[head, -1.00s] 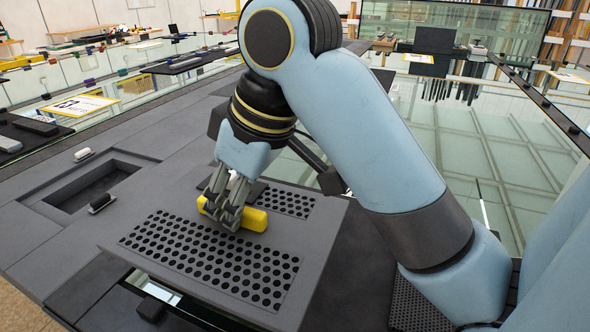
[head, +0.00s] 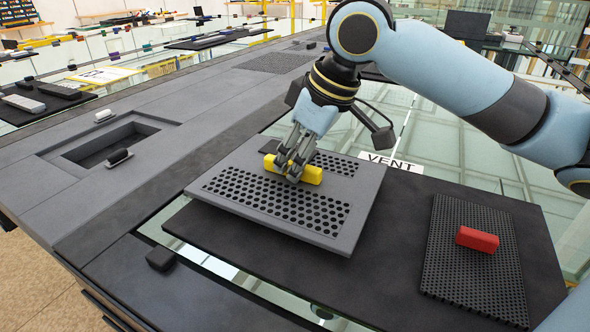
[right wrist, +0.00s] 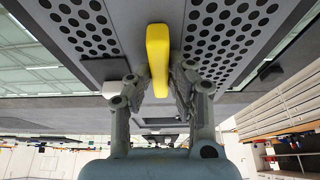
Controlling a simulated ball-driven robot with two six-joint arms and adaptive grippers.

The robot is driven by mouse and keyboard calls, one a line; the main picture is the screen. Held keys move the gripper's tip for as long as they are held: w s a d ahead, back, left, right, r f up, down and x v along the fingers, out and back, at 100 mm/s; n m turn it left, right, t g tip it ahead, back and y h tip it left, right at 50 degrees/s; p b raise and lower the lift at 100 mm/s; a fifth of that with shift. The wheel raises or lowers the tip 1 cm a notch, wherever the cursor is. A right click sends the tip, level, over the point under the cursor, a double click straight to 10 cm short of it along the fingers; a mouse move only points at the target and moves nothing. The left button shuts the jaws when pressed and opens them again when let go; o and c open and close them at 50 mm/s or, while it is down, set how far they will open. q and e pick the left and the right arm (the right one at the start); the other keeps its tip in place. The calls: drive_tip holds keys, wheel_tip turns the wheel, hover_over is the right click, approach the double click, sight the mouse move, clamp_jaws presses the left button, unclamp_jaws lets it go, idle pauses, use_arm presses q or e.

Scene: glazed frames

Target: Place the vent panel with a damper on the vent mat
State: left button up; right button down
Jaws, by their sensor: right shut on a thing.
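The grey vent panel (head: 345,231) has two fields of round holes and a yellow handle (head: 312,174). My right gripper (head: 288,172) is shut on the yellow handle, which also shows between the fingers in the right wrist view (right wrist: 158,50). A dark plate between the hole fields, perhaps the damper, is partly hidden by my gripper. The black vent mat (head: 400,268) lies under and to the right of the panel, with a VENT label (head: 391,163) at its far edge. The panel overlaps the mat's left part; I cannot tell whether they touch. My left gripper is not in view.
A dark perforated panel with a red handle (head: 477,239) lies on the right part of the mat. A grey bench (head: 60,222) with a rectangular recess (head: 105,146) is at left. Glass surrounds the mat.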

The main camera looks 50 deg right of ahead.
sight(311, 167)
wheel_tip(311, 167, down, 2)
drive_tip(key=shift+f, duration=0.1)
drive_tip(key=c, duration=1.2)
unclamp_jaws()
drive_tip(key=shift+f, duration=0.1)
drive_tip(key=p+v, duration=0.2)
drive_tip(key=v, duration=0.5)
drive_tip(key=shift+d+r, duration=0.15)
drive_tip(key=shift+r, duration=0.05)
drive_tip(key=p+v, duration=0.3)
drive_tip(key=v, duration=0.1)
drive_tip(key=shift+s+r+p, duration=0.1)
drive_tip(key=shift+r+p, duration=0.05)
drive_tip(key=shift+p, duration=0.2)
drive_tip(key=shift+s+r+p, duration=0.2)
drive_tip(key=shift+r+p, duration=0.05)
drive_tip(key=shift+p, duration=0.2)
